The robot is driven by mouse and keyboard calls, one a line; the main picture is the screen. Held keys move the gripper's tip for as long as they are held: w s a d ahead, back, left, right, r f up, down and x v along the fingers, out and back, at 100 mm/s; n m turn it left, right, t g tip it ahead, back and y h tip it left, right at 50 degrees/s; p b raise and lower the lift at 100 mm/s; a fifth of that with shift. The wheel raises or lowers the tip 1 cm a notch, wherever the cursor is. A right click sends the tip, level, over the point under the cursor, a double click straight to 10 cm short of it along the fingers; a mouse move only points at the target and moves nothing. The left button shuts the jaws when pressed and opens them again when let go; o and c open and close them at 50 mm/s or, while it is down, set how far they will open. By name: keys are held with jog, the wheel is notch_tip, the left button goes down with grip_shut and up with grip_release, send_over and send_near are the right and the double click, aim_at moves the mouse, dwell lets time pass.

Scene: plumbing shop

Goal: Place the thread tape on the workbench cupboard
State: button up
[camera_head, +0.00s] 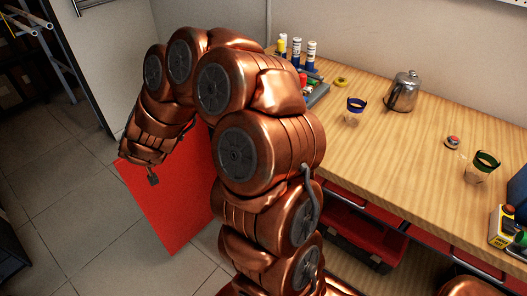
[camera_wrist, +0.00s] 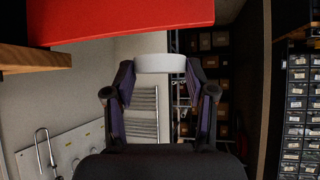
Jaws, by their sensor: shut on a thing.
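In the wrist view my gripper (camera_wrist: 160,74) is shut on a white, short round thing that looks like the thread tape (camera_wrist: 160,62), held between the fingertips. In the head view my arm reaches left past the bench end, and the fingers and tape are mostly hidden by the wrist. A flat red panel (camera_head: 170,205), likely part of the workbench cupboard, lies below and beside my wrist. I cannot tell whether it is a door or a top. It also shows in the wrist view (camera_wrist: 120,18), above the tape and apart from it in the picture.
Tiled floor (camera_head: 80,200) at left is clear.

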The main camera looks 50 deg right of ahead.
jog(key=s+d+f+m+g+h+b, duration=0.25)
jog(key=d+f+m+b, duration=0.2)
jog(key=d+f, duration=0.55)
jog(key=s+d+f+m+g+h+b, duration=0.2)
jog(key=d+f+m+h+b, duration=0.25)
jog(key=d+f, duration=0.55)
jog(key=s+d+f+m+g+h+b, duration=0.1)
jog(key=s+d+f+m+g+b, duration=0.8)
jog(key=s+d+f, duration=0.65)
jog(key=shift+t, duration=0.65)
jog(key=d, duration=0.4)
jog(key=w+d+f+b, duration=0.1)
jog(key=d, duration=0.8)
jog(key=shift+w+d+f+b, duration=0.2)
jog(key=shift+d+b, duration=0.2)
jog(key=shift+w+d, duration=0.15)
jog(key=shift+d, duration=0.4)
jog(key=shift+f+b, duration=0.6)
jog(key=shift+f, duration=1.25)
jog(key=shift+r, duration=0.1)
